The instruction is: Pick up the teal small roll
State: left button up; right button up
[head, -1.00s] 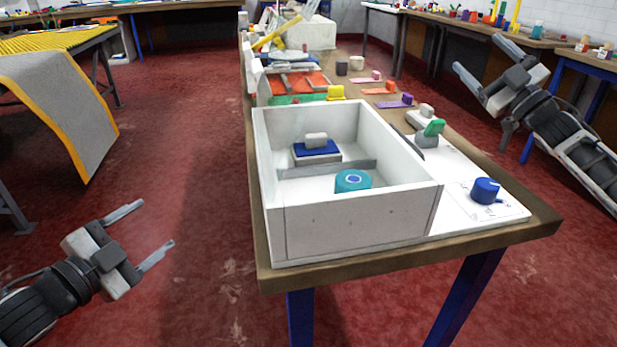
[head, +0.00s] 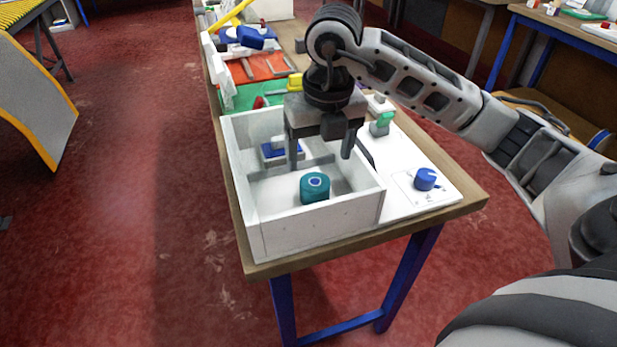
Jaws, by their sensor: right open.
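The teal small roll (head: 314,190) stands upright in the front compartment of the white box (head: 318,230), near its front wall. Its top shows a blue ring with a pale centre. My right gripper (head: 321,160) points down over the box, with its fingers spread wide and nothing between them. In the picture its fingertips are just above the roll, apart from it; how far above or behind it they are is hard to tell. My left gripper is out of view.
A blue knob (head: 425,179) on a white panel and a green-handled item (head: 383,121) stand right of the box.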

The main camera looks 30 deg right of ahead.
aim_at(315, 182)
jog(key=shift+f, duration=0.25)
jog(key=f, duration=0.6)
jog(key=shift+a+f+p, duration=0.2)
jog(key=shift+a+p, duration=0.15)
jog(key=shift+w+f, duration=0.15)
jog(key=shift+f, duration=0.2)
jog(key=c, duration=1.1)
jog(key=shift+o, duration=0.2)
jog(key=shift+r, duration=0.1)
